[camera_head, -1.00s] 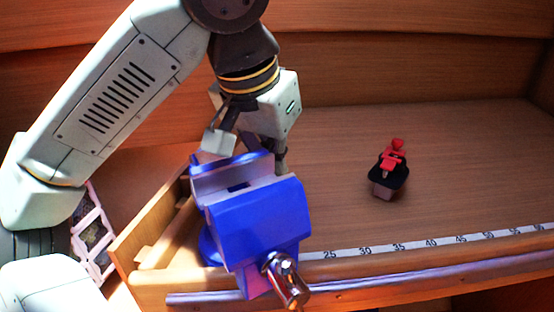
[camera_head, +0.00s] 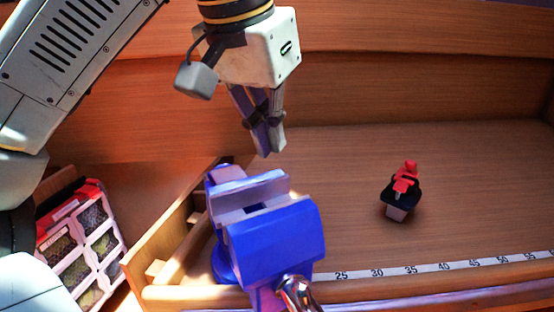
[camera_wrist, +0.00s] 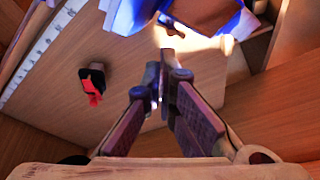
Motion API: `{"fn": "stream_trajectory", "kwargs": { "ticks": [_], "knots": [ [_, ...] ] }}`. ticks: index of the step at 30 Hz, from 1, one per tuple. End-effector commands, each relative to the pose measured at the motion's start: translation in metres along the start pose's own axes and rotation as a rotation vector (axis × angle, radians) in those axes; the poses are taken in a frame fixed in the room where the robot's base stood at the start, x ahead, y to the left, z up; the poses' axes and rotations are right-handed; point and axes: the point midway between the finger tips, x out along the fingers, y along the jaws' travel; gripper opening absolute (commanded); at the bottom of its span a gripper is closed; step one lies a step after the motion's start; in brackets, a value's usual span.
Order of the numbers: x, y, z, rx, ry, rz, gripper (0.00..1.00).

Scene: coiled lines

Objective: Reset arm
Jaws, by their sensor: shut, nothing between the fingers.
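My gripper (camera_head: 271,152) hangs above and just behind the blue vise in the head view, pointing down, with its fingers together and nothing between them. In the wrist view my gripper (camera_wrist: 166,56) also shows shut and empty. The blue vise (camera_head: 275,246) is fixed at the front edge of the workbench (camera_head: 350,165). Its jaws are apart and the gap between them looks empty. In the wrist view the vise (camera_wrist: 135,14) is partly cut off at the top.
A small red-and-black object (camera_head: 402,190) stands on the bench to the right; it also shows in the wrist view (camera_wrist: 92,84). A ruler strip (camera_head: 420,268) runs along the front edge. A red-topped compartment case (camera_head: 82,240) is at the lower left. The bench middle is clear.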

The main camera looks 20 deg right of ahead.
Motion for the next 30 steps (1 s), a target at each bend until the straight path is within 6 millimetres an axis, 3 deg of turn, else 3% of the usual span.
{"fn": "stream_trajectory", "kwargs": {
  "ticks": [6, 13, 16, 20, 23, 27, 30],
  "knots": [
    [-0.026, 0.002, 0.000, 0.001, 0.000, 0.000, 0.00],
    [-0.030, 0.002, 0.000, 0.003, 0.002, 0.004, 0.00],
    [-0.027, 0.017, -0.002, -0.072, 0.092, 0.132, 0.00],
    [-0.040, 0.051, -0.002, -0.256, 0.242, 0.444, 0.00],
    [-0.069, 0.075, 0.008, -0.423, 0.312, 0.751, 0.00],
    [-0.124, 0.090, 0.040, -0.633, 0.303, 1.206, 0.00],
    [-0.166, 0.086, 0.075, -0.750, 0.217, 1.538, 0.00]
  ]
}}
